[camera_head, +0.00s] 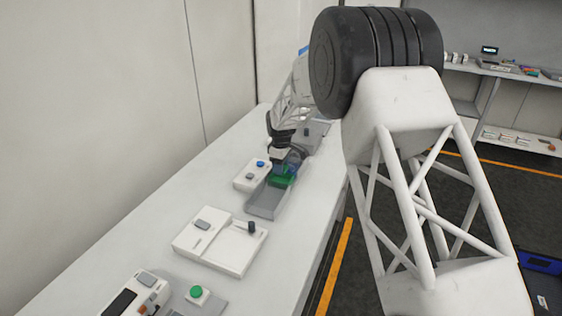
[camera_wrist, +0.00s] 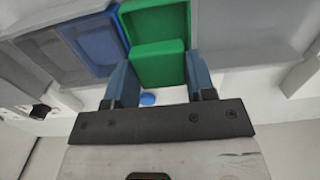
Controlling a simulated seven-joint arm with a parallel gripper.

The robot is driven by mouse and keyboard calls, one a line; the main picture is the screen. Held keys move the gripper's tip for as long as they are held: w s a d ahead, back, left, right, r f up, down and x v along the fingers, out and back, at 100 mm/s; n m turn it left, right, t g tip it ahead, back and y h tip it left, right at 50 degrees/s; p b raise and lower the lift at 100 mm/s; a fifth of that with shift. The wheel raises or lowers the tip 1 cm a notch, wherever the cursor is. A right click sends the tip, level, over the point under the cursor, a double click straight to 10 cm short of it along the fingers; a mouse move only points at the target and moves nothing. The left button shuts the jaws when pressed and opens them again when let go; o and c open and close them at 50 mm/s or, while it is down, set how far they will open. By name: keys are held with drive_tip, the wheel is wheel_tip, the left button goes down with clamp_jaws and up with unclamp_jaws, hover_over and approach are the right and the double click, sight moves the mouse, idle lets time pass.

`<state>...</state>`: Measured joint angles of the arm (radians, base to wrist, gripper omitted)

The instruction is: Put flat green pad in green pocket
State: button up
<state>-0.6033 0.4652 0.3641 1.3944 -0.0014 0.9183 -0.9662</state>
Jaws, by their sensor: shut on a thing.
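The flat green pad (camera_wrist: 158,64) is between the two blue fingers of my gripper (camera_wrist: 160,78) in the wrist view. My gripper is shut on it. The green pocket (camera_wrist: 155,20) lies just beyond the pad, and the pad overlaps its near edge in the picture. I cannot tell whether the pad touches the pocket. In the head view my gripper (camera_head: 285,165) is over the row of pockets on the white bench, with green (camera_head: 282,180) showing below it; pad and pocket cannot be told apart there.
A blue pocket (camera_wrist: 95,42) and grey pockets (camera_wrist: 235,35) flank the green one. A white box with a blue button (camera_head: 252,174) stands close beside the row. A white panel with a lever (camera_head: 220,243) and a green button (camera_head: 196,292) are nearer on the bench.

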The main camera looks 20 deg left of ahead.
drive_tip(key=shift+f, duration=1.35)
drive_tip(key=o, duration=1)
drive_tip(key=shift+r, duration=3.85)
